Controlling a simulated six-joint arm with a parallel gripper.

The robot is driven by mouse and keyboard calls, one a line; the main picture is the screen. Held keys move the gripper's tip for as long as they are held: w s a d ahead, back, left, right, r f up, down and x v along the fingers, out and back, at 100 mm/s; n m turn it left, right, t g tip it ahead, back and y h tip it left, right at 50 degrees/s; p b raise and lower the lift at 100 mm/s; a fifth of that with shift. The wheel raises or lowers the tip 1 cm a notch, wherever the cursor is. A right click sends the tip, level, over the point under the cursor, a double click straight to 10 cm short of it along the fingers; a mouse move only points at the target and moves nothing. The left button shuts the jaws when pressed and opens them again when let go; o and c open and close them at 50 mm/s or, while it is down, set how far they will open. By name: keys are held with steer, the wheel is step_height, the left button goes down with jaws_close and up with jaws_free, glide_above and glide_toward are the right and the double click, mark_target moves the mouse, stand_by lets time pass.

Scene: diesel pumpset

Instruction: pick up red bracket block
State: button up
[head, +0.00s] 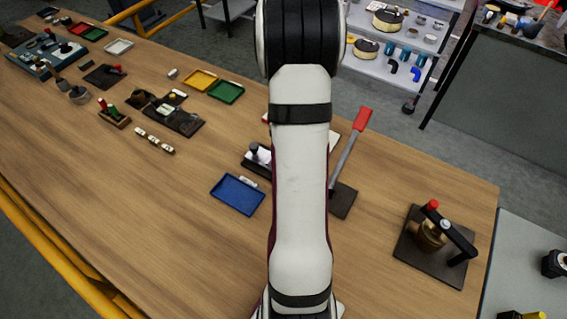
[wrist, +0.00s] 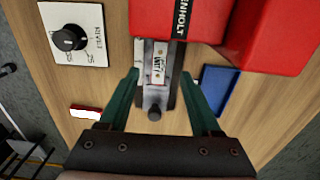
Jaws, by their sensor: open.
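My gripper (wrist: 165,82) shows in the wrist view, with two dark green fingers spread wide and nothing held between them. A dark fixture with a rounded knob (wrist: 154,112) and a pale marked plate (wrist: 158,57) lies in line with the gap between the fingers. Large red block-like shapes (wrist: 262,38), one with white lettering on a black strip, fill the upper right of the wrist view. A small red piece with pale edges (wrist: 86,113) lies left of the left finger. I cannot tell which red thing is the bracket block. In the head view my arm hides the gripper.
A dial plate (wrist: 74,36) is at the upper left of the wrist view. A blue tray (head: 237,194), a red-handled lever (head: 350,145) and a brass fixture (head: 431,236) stand around my arm. The wooden table (head: 130,205) is clear at front left.

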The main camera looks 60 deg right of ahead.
steer(key=f, duration=0.5)
steer(key=shift+w+f, duration=0.2)
jaws_close()
